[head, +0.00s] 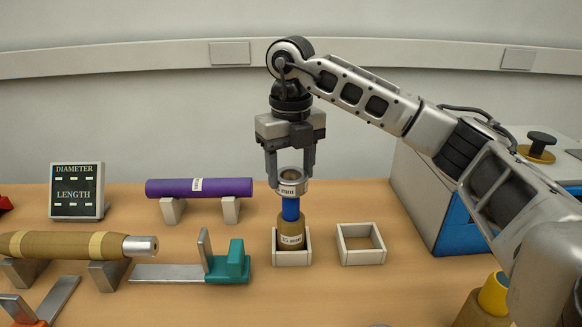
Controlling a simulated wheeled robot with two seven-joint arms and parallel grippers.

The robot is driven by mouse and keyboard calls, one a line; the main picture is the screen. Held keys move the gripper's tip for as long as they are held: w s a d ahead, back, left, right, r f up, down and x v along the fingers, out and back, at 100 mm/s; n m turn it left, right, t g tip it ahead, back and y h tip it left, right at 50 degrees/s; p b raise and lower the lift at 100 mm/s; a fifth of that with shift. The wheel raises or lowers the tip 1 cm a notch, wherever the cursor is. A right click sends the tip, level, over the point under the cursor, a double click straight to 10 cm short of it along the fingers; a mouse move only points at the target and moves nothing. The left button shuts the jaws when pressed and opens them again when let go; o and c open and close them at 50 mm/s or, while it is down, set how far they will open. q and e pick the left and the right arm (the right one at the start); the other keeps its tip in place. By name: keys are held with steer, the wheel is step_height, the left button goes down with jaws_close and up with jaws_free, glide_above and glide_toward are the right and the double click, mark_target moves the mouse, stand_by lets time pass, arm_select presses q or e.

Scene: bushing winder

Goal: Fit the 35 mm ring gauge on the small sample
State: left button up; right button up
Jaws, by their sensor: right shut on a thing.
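My right gripper (291,182) points down and is shut on a silver ring gauge (290,190) with a white label ending in "mm". The small sample stands upright below it: a blue upper part (291,210) and a wider brown lower part (291,228) with a white label. The sample stands in a square white holder (276,260). The ring is directly over the blue part, its lower edge meeting the blue in the picture. I cannot tell if it rests on the top or is slightly around it. My left gripper is out of view.
An empty white square frame (344,246) is to the right. A teal-and-steel caliper (238,262), a purple cylinder (220,187) on supports and a long brown bushing (75,245) are to the left. A display (77,191) stands behind; a blue-grey machine (428,195) is at right.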

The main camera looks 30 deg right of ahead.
mark_target(291, 198)
steer(key=shift+f, duration=0.2)
steer(key=shift+f+b, duration=0.75)
steer(key=shift+f, duration=0.4)
steer(key=shift+f, duration=0.15)
steer(key=shift+f, duration=0.2)
stand_by(0.5)
steer(key=shift+f+b, duration=0.7)
steer(key=shift+f, duration=0.45)
steer(key=shift+f, duration=0.5)
stand_by(0.5)
stand_by(0.3)
